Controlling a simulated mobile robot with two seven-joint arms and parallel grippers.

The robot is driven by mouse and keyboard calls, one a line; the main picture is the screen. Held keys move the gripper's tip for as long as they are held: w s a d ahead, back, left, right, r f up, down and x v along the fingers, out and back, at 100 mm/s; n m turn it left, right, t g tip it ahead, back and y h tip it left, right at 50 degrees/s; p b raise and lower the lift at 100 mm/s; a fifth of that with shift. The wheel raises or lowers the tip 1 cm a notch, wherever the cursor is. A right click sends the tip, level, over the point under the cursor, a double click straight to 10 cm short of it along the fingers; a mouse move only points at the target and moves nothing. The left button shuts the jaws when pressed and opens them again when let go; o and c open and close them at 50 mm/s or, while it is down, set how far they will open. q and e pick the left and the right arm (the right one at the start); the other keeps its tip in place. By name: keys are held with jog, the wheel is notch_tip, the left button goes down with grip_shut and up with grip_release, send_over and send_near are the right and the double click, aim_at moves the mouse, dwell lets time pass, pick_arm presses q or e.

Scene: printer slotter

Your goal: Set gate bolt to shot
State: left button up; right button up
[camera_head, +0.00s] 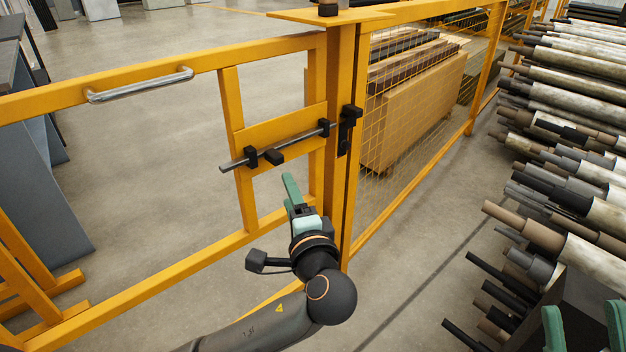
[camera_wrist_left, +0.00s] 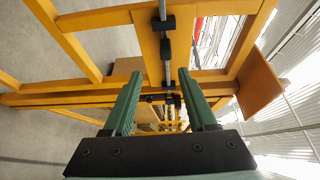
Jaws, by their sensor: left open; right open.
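The gate bolt (camera_head: 296,142) is a grey metal rod on a yellow plate of the gate, held by black brackets, with a black handle (camera_head: 274,157) beside the left bracket. Its left end sticks out well past that bracket. Its right end lies close to the black keeper (camera_head: 345,132) on the post; I cannot tell whether it enters. My left gripper (camera_head: 290,182) is open and empty, below the bolt and apart from it. In the left wrist view the rod (camera_wrist_left: 167,70) shows beyond and between the open fingers (camera_wrist_left: 160,76). My right gripper (camera_head: 583,310) is open at the bottom right corner.
The yellow gate frame (camera_head: 120,290) spans the left, with a silver pull handle (camera_head: 140,86) on its top rail. A mesh fence (camera_head: 395,130) runs right of the post. A rack of rollers (camera_head: 570,190) fills the right side. Open floor lies between fence and rack.

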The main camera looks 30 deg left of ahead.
aim_at(277, 163)
pick_arm(q)
jog(key=shift+y, duration=0.3)
jog(key=b+x, duration=0.1)
jog(key=x, duration=0.2)
jog(key=b+x, duration=0.1)
jog(key=x, duration=0.3)
jog(key=b+x, duration=0.1)
jog(key=x, duration=0.3)
jog(key=shift+w+r, duration=0.15)
jog(key=shift+r, duration=0.1)
jog(key=shift+w+a+r+b, duration=0.1)
jog(key=shift+w+a+b, duration=0.25)
jog(key=shift+w+a, duration=0.1)
pick_arm(e)
jog(key=shift+s+a+f, duration=0.1)
jog(key=shift+s+f, duration=0.1)
jog(key=shift+f, duration=0.7)
jog(key=shift+s+f, duration=0.2)
jog(key=shift+f, duration=0.65)
pick_arm(q)
grip_shut()
